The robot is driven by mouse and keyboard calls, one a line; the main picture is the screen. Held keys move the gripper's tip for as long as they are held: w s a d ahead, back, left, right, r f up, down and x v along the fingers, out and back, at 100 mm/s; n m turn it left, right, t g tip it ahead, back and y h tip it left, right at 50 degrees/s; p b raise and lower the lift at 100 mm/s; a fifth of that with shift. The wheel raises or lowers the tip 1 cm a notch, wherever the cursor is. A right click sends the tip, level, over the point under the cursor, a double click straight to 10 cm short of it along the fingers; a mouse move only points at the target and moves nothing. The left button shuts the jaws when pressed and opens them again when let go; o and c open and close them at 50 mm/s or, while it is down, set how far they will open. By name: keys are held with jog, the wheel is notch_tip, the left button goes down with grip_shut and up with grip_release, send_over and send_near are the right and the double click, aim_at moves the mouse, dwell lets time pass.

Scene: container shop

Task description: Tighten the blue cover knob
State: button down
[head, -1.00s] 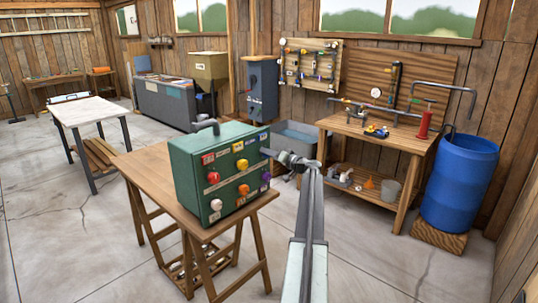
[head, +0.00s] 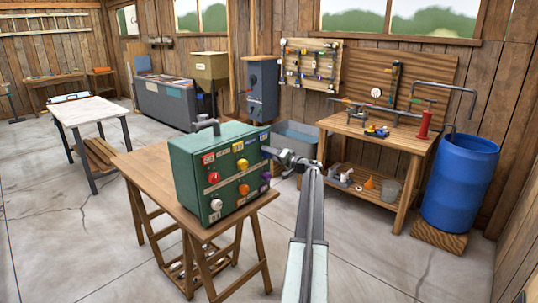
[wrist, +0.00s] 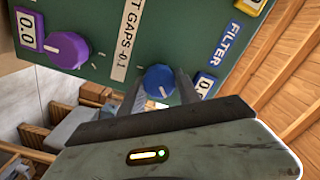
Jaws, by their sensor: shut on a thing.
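The blue knob (wrist: 159,82) shows in the wrist view on the green panel of a box, beside a "0.0" plate and a "FILTER" label. My gripper (wrist: 160,90) has one finger on each side of this knob and is shut on it. In the head view my gripper (head: 268,151) reaches the right end of the green box (head: 190,160), and the blue knob is hidden there. The box stands on a wooden trestle table (head: 150,170). The knob's exact turn angle cannot be told.
A purple knob (wrist: 67,50) sits left of the blue one in the wrist view. Red, yellow, orange and white knobs share the panel. A wooden workbench (head: 385,140) and a blue barrel (head: 461,180) stand to the right. The floor in front is open.

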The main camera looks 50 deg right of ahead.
jog(key=c, duration=0.9)
grip_release()
jog(key=shift+o, duration=0.2)
jog(key=shift+s, duration=0.15)
jog(key=s, duration=0.7)
jog(key=shift+s+a, duration=0.25)
jog(key=shift+s, duration=0.05)
